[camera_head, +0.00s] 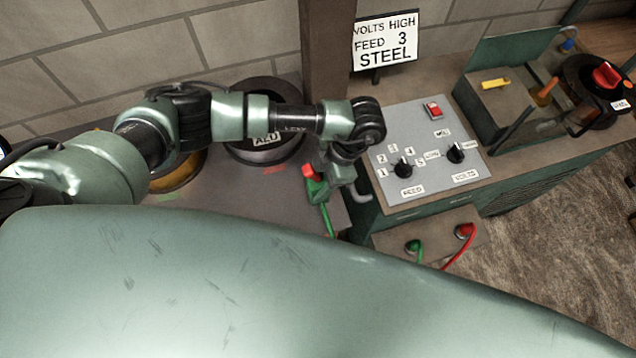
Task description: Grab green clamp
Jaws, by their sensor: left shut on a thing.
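The green clamp (317,190) is at the middle of the view, above the right end of the grey bench top. A green cable (327,220) hangs down from it and goes behind my body. My left gripper (335,178) reaches in from the left, points down and is shut on the green clamp. Its fingers are small and partly hidden by my wrist. A small red part (310,171) shows right beside the clamp; I cannot tell whether it belongs to it. My right gripper is not in view.
A grey control panel (425,150) with knobs stands just right of the gripper. Green and red plugs (464,231) sit below it. A dark spool marked ALU (266,150) is behind my arm. A sign (385,42) and a post (328,50) stand behind.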

